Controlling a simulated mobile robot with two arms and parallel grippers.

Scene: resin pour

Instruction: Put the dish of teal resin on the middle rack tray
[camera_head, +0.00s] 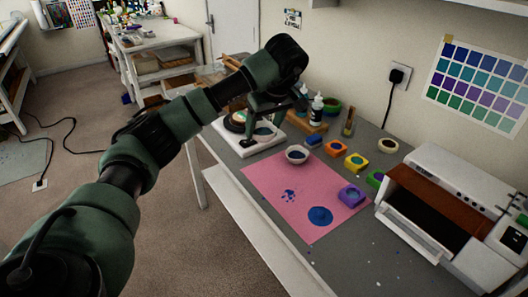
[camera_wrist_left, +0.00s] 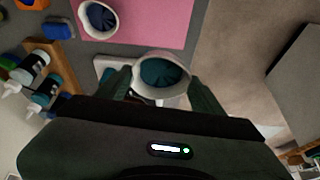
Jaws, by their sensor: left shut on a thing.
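A pale dish of teal resin (camera_wrist_left: 162,71) sits between the two fingers of my left gripper (camera_wrist_left: 160,88) in the left wrist view. The gripper is shut on the dish. In the head view my left gripper (camera_head: 265,121) is over the back left of the bench, with the dish of teal resin (camera_head: 264,131) under it, partly hidden. A white board (camera_head: 242,147) lies below and around it; I cannot tell whether the dish is clear of it. No middle rack tray can be made out for certain. My right gripper is not in view.
A dish of blue resin (camera_head: 297,154) stands on the pink mat (camera_head: 275,188), which has blue spills. Small coloured pots (camera_head: 355,162) and bottles (camera_head: 317,107) stand behind. A white machine with an open front (camera_head: 455,205) is at right. Shelving (camera_head: 160,60) stands at back left.

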